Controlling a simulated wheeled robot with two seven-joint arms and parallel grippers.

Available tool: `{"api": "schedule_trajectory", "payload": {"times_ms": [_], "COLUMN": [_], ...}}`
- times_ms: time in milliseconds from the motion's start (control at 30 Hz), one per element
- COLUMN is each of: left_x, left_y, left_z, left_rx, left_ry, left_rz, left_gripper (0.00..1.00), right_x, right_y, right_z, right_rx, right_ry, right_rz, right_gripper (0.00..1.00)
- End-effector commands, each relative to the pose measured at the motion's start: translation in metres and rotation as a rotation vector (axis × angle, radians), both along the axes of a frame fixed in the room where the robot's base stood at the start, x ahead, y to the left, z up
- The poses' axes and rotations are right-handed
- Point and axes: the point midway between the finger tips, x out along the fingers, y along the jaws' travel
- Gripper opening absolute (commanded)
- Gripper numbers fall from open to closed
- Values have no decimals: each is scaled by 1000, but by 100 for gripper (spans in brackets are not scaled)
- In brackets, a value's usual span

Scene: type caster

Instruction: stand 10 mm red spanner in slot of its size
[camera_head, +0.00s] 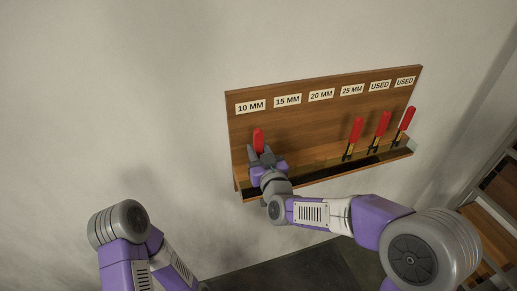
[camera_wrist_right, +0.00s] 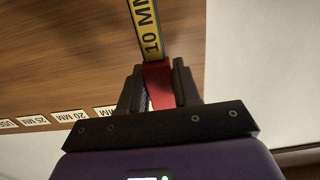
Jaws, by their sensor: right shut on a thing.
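The red spanner (camera_head: 258,138) has a red handle. In the right wrist view its handle (camera_wrist_right: 158,88) sits between my fingers, and a yellow shaft marked 10 MM (camera_wrist_right: 147,25) runs beyond them. My right gripper (camera_head: 261,153) is shut on the handle; it also shows in the right wrist view (camera_wrist_right: 157,75). In the head view the spanner is near upright at the rack's left end, below the 10 MM label (camera_head: 250,106). Its lower end is hidden behind the gripper, so I cannot tell whether it is in the slot. My left gripper is not in view.
The wooden rack (camera_head: 300,125) on the wall has a dark slotted ledge (camera_head: 320,174). Three other red-handled spanners stand at right, below 25 MM (camera_head: 355,130) and the two USED labels (camera_head: 382,124) (camera_head: 406,119). The 15 MM and 20 MM places look empty. Wooden shelving (camera_head: 490,225) stands far right.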

Motion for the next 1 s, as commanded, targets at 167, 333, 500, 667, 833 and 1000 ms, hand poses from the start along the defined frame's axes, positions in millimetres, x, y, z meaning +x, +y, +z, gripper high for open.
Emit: {"api": "schedule_trajectory", "payload": {"times_ms": [167,333,500,667,833,1000], "left_x": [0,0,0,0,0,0], "left_y": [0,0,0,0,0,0], "left_z": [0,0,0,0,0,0], "left_rx": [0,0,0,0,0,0], "left_ry": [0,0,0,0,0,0], "left_rz": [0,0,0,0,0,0], "left_gripper": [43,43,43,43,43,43], "right_x": [0,0,0,0,0,0], "right_y": [0,0,0,0,0,0], "right_z": [-4,-9,-13,-17,-21,-26], "right_rx": [1,1,1,1,0,0], "right_ry": [-1,0,0,0,0,0], "right_rz": [0,0,-1,-1,-1,-1], "right_gripper": [0,0,0,0,0,0]}}
